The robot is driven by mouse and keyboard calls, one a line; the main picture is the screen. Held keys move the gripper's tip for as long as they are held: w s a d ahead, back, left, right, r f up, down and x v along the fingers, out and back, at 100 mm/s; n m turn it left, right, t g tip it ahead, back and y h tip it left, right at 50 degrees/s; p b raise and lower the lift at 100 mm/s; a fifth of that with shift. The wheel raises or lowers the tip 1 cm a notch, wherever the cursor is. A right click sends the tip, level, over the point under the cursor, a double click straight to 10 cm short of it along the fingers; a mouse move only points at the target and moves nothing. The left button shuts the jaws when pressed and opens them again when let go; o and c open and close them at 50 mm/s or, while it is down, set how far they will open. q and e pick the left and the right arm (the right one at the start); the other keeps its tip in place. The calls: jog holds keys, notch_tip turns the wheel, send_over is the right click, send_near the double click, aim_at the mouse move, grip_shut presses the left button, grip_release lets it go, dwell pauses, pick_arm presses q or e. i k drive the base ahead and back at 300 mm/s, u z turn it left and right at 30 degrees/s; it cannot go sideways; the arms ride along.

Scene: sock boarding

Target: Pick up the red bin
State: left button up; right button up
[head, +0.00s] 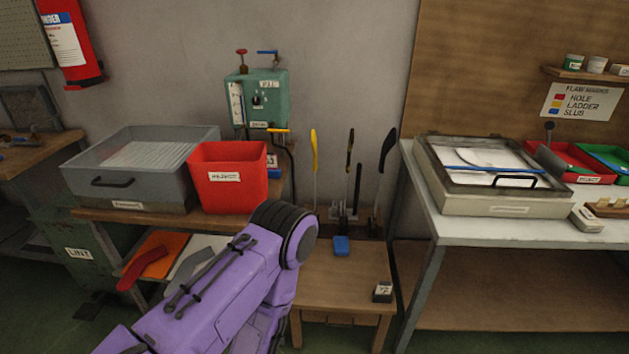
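The red bin (228,192) stands upright on a wooden bench left of centre in the head view. It has straight, flared sides and a white label on its front that seems to read REJECT. My purple arm comes in from the lower left, and its black-ringed joint is just below and right of the bin in the picture. No gripper fingers show on it, so neither gripper is in view. Nothing is seen holding the bin.
A grey, clear-sided box (140,170) stands close left of the bin. A green gauge unit (262,98) is behind it. A low wooden table (340,285) with a small block is to the right. A white-topped table (455,222) carries a framed case and a shallow red tray (588,160).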

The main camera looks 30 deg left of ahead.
aim_at(229, 177)
jog(key=z, duration=2.65)
jog(key=k, duration=2.85)
jog(key=u, duration=1.5)
